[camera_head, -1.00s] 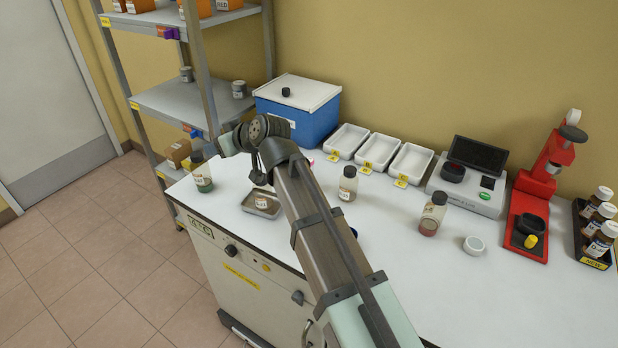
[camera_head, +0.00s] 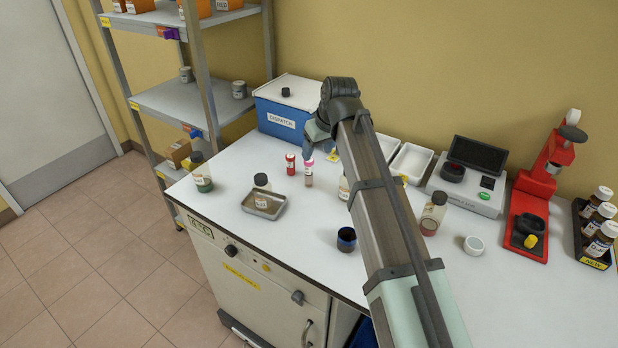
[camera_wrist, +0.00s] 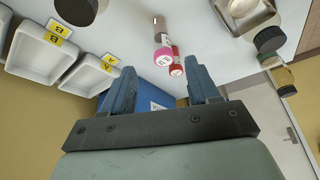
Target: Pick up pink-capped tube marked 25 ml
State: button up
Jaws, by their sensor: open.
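The pink-capped tube (camera_head: 309,175) stands upright on the white bench in the head view. Its marking is too small to read. In the wrist view its pink cap (camera_wrist: 162,56) shows beyond and between my fingertips, its body pointing away toward the top. A red-capped tube (camera_head: 291,163) stands close to its left, and its red cap (camera_wrist: 177,69) is beside the pink one in the wrist view. My gripper (camera_wrist: 161,80) is open and empty, its two blue fingers spread apart. In the head view my gripper (camera_head: 309,148) is just above and behind the pink cap.
A blue dispatch box (camera_head: 278,118) stands behind the tubes. White trays (camera_head: 411,162) line the back right, partly hidden by my arm. A dark-rimmed cup (camera_head: 346,240) stands at the front. Bench around the tubes is fairly clear.

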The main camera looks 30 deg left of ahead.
aim_at(312, 162)
jog(key=x, duration=0.6)
jog(key=shift+a+f, duration=0.1)
jog(key=shift+a, duration=0.05)
jog(key=shift+a+x, duration=0.15)
jog(key=shift+x, duration=1.2)
jog(key=shift+a+x, duration=0.1)
jog(key=shift+x, duration=1.2)
jog(key=shift+c, duration=0.4)
jog(key=c, duration=0.9)
